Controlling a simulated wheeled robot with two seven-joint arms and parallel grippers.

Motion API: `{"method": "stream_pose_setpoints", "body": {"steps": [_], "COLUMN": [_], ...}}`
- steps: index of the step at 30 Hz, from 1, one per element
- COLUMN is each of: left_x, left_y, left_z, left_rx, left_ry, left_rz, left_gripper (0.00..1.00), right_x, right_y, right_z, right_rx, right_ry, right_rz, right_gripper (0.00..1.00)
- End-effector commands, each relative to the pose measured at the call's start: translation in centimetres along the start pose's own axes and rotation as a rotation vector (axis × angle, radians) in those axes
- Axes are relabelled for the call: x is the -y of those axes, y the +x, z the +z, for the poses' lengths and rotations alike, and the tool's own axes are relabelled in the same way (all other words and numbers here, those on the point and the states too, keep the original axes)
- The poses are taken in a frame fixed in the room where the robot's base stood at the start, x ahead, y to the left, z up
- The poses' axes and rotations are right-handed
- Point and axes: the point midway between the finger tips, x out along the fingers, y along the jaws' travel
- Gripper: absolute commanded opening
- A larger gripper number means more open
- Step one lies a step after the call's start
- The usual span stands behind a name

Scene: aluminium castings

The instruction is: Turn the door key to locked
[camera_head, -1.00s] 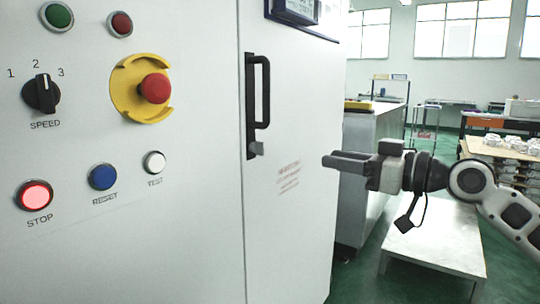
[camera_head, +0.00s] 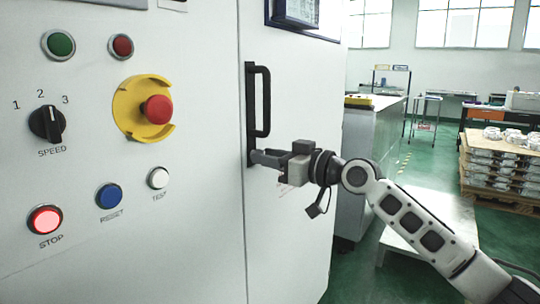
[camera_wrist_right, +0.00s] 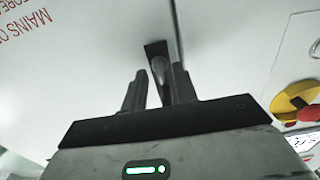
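The door key (camera_wrist_right: 159,68) is a small grey tab on a dark plate on the white cabinet door. In the right wrist view it lies just ahead of and between the fingertips. My right gripper (camera_head: 261,157) reaches in from the right to the door, just below the black door handle (camera_head: 264,100). Its two fingers (camera_wrist_right: 157,88) are apart in the right wrist view, with a gap around the key; I see no clear contact. In the head view the fingers hide the key. My left gripper is not in view.
The panel left of the door seam carries a yellow-ringed red emergency stop (camera_head: 157,110), a speed knob (camera_head: 47,123), a lit red stop button (camera_head: 45,219) and other buttons. A low white table (camera_head: 420,225) stands behind my right arm. A pallet of castings (camera_head: 500,165) is farther right.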

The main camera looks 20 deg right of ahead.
Motion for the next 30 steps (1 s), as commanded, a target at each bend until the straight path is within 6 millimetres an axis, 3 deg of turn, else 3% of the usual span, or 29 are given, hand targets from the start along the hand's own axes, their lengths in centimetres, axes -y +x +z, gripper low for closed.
{"method": "stream_pose_setpoints", "body": {"steps": [6, 9, 10, 22, 30], "left_x": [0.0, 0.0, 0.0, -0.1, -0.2], "left_y": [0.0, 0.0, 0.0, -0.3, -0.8], "left_z": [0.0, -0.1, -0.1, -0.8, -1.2], "left_rx": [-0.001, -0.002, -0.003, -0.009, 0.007], "left_ry": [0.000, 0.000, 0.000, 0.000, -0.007], "left_rz": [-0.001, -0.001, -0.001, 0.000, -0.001], "left_gripper": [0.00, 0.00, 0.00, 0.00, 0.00], "right_x": [0.0, 0.0, 0.0, 0.0, 0.0], "right_y": [0.0, 0.0, 0.0, 0.0, 0.0], "right_z": [0.0, 0.0, 0.0, -0.1, -0.3], "right_rx": [0.000, 0.000, 0.000, 0.000, -0.001], "right_ry": [0.000, 0.000, 0.000, 0.041, 0.204], "right_rz": [0.000, 0.000, 0.000, 0.000, 0.000], "right_gripper": [0.29, 0.01, 0.00, 0.00, 0.00]}}
